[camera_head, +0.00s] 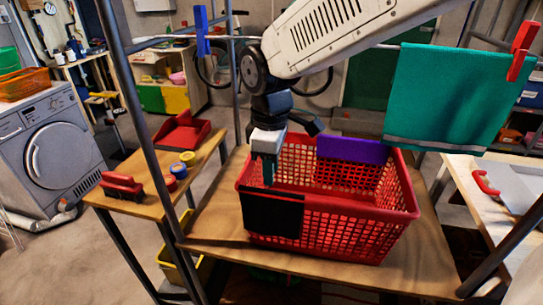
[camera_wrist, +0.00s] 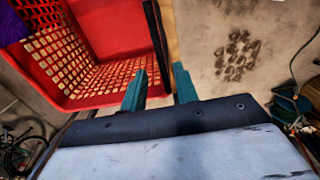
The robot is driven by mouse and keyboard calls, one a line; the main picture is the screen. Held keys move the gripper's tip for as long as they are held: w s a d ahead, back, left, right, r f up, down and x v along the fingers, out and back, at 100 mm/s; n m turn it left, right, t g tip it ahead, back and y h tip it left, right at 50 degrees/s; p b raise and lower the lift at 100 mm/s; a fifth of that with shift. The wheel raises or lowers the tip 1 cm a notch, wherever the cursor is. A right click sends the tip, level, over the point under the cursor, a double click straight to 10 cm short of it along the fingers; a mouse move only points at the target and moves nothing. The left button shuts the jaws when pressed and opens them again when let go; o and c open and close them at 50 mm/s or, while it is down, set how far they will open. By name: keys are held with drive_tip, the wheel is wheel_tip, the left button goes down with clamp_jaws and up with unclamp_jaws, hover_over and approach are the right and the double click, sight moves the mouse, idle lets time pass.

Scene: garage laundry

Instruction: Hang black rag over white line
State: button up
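The black rag (camera_head: 272,213) hangs over the near left rim of a red basket (camera_head: 330,225). In the wrist view the rag (camera_wrist: 156,42) shows as a thin dark strip along the basket's rim, ahead of the gap between my fingers. My gripper (camera_head: 268,172) points down just above the rag; its two teal fingers (camera_wrist: 160,88) stand apart with nothing clamped between them. Whether the fingertips straddle the rag's top edge I cannot tell. The white line (camera_head: 384,46) runs across the top of the head view, partly hidden behind my arm.
A green towel (camera_head: 447,95) hangs on the line at the right with a red clothespin (camera_head: 521,50). A blue clothespin (camera_head: 202,30) is on the line at the left. A purple cloth (camera_head: 352,150) hangs over the basket's far rim. A dark frame post (camera_head: 150,130) stands left of the basket.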

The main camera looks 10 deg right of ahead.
sight(272, 191)
drive_tip(key=shift+d+f, duration=0.1)
drive_tip(key=shift+f, duration=3.75)
